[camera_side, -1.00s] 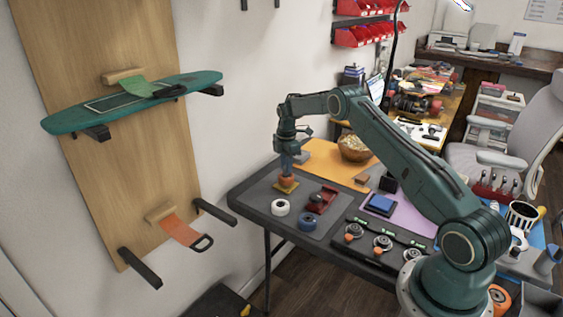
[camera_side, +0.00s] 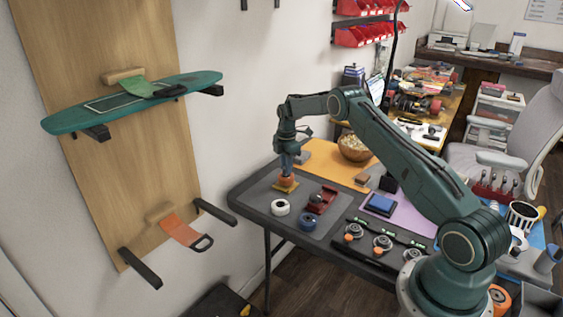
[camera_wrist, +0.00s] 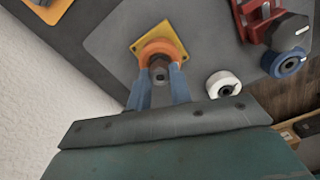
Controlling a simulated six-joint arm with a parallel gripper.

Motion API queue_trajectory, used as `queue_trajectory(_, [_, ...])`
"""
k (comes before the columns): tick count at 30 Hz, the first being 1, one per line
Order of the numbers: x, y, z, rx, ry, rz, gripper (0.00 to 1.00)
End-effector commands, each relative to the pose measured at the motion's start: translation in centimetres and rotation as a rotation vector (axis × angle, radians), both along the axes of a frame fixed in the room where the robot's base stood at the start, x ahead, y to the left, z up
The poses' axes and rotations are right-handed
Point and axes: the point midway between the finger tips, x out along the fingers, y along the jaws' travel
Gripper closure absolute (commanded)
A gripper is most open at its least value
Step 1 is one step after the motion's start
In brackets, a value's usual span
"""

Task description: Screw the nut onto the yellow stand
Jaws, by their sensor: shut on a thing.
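The yellow stand (camera_side: 284,190) is at the far left part of the table, and its square yellow base (camera_wrist: 178,47) shows in the wrist view. An orange wheel (camera_wrist: 157,47) sits on the stand. My gripper (camera_side: 287,173) points down right above the wheel. In the wrist view its two blue fingers (camera_wrist: 160,73) close around a small dark nut (camera_wrist: 159,75) at the wheel's centre. The fingers partly hide the nut, and I cannot see its thread or how far down it sits.
A white wheel (camera_side: 280,207), a blue wheel (camera_side: 307,221) and a red truck-like part (camera_side: 321,200) lie close by on the grey mat. A black tray (camera_side: 383,243) with several parts is at the front. A wooden bowl (camera_side: 354,148) stands behind.

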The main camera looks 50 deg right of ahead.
Motion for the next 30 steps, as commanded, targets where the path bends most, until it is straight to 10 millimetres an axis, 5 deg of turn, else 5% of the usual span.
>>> queue_trajectory(13, [0.01, 0.0, 0.03, 0.0, -0.001, 0.0, 1.0])
queue_trajectory(14, [0.01, 0.0, 0.03, 0.0, -0.001, 0.0, 0.73])
queue_trajectory(17, [0.01, 0.0, 0.03, 0.0, 0.0, 0.0, 0.54])
queue_trajectory(23, [0.01, 0.0, 0.02, 0.0, 0.0, 0.0, 0.54])
queue_trajectory(30, [0.0, 0.0, 0.0, 0.0, 0.0, 0.0, 0.99])
